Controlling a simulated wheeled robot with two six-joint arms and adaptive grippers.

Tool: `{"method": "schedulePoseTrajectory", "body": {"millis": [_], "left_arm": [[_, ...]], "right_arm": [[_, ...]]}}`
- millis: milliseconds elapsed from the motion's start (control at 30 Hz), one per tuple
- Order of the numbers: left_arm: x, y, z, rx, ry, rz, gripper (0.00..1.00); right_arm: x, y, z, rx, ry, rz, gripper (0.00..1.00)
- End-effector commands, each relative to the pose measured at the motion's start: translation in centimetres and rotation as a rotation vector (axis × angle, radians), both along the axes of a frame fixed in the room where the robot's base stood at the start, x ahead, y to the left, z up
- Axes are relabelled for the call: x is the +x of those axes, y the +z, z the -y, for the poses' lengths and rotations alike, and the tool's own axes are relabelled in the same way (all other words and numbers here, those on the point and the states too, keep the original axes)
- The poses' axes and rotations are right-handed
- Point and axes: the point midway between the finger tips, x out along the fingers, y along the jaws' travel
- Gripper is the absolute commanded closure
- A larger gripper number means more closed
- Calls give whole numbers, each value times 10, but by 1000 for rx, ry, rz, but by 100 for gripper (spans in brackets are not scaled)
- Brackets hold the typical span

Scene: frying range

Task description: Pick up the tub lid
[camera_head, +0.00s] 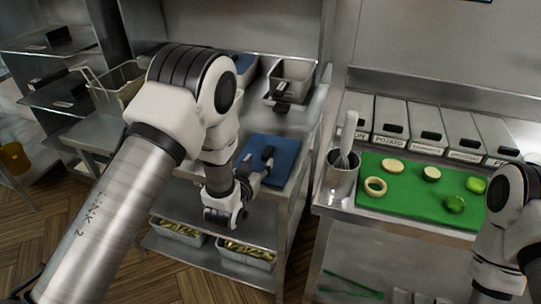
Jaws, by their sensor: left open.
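A flat blue panel (286,150) lies on the steel counter in the middle; I cannot tell whether it is the tub lid or a cutting board. My left gripper (268,160) is open over this panel, with its dark fingers pointing right and away from me. I see nothing between the fingers, and I cannot tell whether they touch the panel. The gripper and forearm hide the panel's left part. Another blue piece (245,64) shows at the back, partly hidden behind my left arm. My right arm is at the right edge; its gripper is out of view.
A steel tub (291,75) stands at the back of the counter. On the right, a green board (408,205) holds cut vegetables, beside a steel utensil pot (341,182) and a row of labelled bins (427,128).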

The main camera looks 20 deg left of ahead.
Motion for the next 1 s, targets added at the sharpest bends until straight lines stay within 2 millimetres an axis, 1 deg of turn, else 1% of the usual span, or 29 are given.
{"method": "schedulePoseTrajectory", "body": {"millis": [133, 233, 333, 433, 567, 600, 667, 700, 733, 1000], "left_arm": [[18, 0, 3, 0, 0, -1, 50], [37, -1, 6, 0, 0, 0, 50], [52, -7, 6, 0, 1, 0, 50], [57, -10, 6, 0, 1, -1, 50], [57, -10, 6, 0, 1, -2, 50], [57, -10, 6, 0, 1, -2, 57], [57, -10, 6, 0, 1, -2, 78], [57, -10, 6, 0, 1, -2, 92], [56, -10, 6, 0, 1, -2, 100], [56, -11, 7, 0, 0, -3, 100]], "right_arm": [[0, 11, 0, 0, 0, 0, 14], [0, 21, 0, 0, 0, 0, 14], [0, 22, 0, 0, 0, 1, 14], [0, 22, 0, 0, 0, 0, 14], [0, 21, 0, 0, 0, 0, 14], [0, 21, 0, 0, 0, 0, 14], [0, 21, 0, 0, 0, 0, 14], [0, 21, 0, 0, 0, 0, 14], [0, 21, 0, 0, 0, 0, 14], [0, 21, 0, 0, 0, 0, 14]]}}
